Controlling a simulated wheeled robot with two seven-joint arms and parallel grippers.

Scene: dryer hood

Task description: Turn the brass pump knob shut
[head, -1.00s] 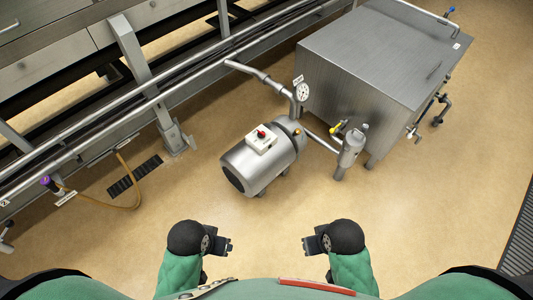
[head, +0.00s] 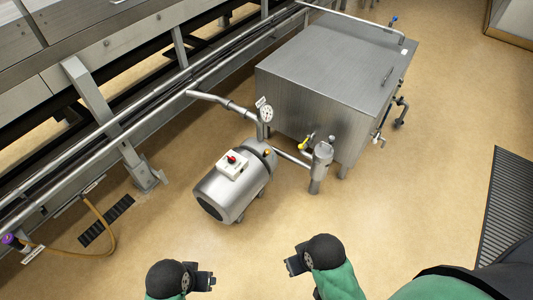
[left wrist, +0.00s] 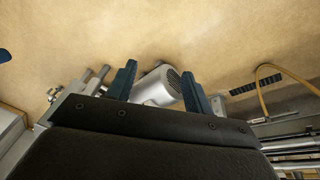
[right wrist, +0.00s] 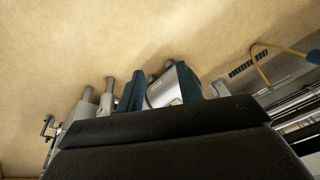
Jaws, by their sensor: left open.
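The steel pump (head: 225,192) stands on the floor ahead, with a white switch box and red knob on top. A small brass-coloured spot (head: 267,152), which looks like the brass knob, sits at its tank-side end; its setting is too small to read. My left gripper (head: 208,281) is open and empty, short of the pump. My right gripper (head: 291,263) is open and empty, also short of it and further right. The pump shows between the fingers in the left wrist view (left wrist: 160,87) and right wrist view (right wrist: 162,90), apart from them.
A large steel tank (head: 320,105) stands behind the pump. A gauge (head: 267,114), a yellow-handled valve (head: 303,143) and a vertical filter housing (head: 321,160) crowd that end. Machine rails (head: 110,130) run along the left. A hose (head: 108,235) lies at lower left. Floor right of the pump is clear.

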